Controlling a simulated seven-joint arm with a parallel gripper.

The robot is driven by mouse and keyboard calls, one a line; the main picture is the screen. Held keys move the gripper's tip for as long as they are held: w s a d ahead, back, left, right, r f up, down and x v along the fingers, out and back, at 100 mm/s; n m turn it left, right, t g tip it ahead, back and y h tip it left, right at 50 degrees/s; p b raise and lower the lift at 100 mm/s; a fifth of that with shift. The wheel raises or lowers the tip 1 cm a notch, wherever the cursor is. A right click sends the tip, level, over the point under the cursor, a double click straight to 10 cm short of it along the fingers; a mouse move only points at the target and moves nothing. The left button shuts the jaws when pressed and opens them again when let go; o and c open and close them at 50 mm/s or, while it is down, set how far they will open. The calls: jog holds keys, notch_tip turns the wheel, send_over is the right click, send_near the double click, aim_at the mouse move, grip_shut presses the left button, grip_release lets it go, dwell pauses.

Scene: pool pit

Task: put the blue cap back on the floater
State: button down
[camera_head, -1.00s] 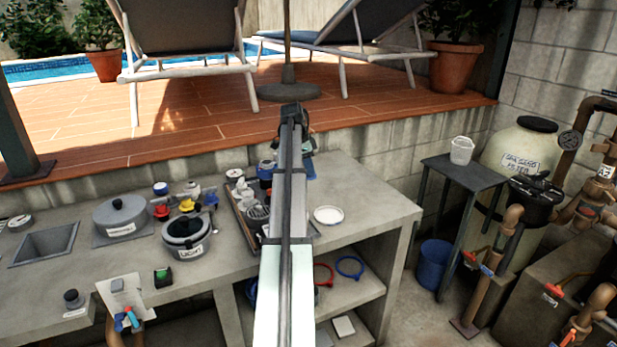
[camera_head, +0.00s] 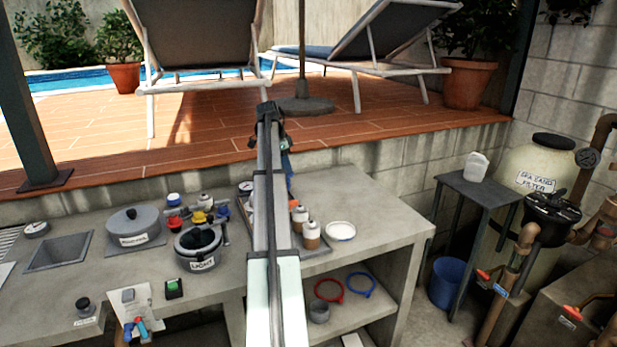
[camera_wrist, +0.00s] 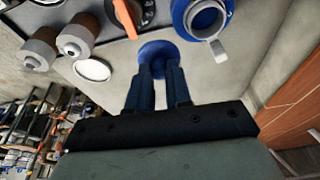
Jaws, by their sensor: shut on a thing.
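The blue cap (camera_wrist: 158,48) is a round disc at the fingertips of my gripper (camera_wrist: 158,70) in the wrist view. My gripper is shut on it, and the fingers cover part of it. The floater (camera_wrist: 200,17) is blue with a pale round opening and a light tab, at the top right of the wrist view, cut by the edge. The cap is to its lower left in the picture, apart from it. In the head view my arm hides the floater and the cap.
Two brown bottles with pale tops (camera_wrist: 58,46) and an orange-and-black dial (camera_wrist: 133,14) stand near the floater. A white dish (camera_head: 341,231) lies on the bare counter right of the tray.

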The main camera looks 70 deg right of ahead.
jog(key=w+d+r+n+t, duration=0.1)
jog(key=w+d+r+n, duration=0.1)
jog(key=w+d+n, duration=0.1)
jog(key=shift+w+d+r+n+h, duration=0.25)
jog(key=shift+w+d+n+h, duration=0.15)
jog(key=shift+w+n, duration=0.5)
jog(key=shift+w, duration=0.2)
jog(key=shift+f, duration=1.85)
jog(key=shift+f, duration=1)
dwell(0.6)
jog(key=c, duration=0.8)
grip_release()
jog(key=shift+r, duration=0.15)
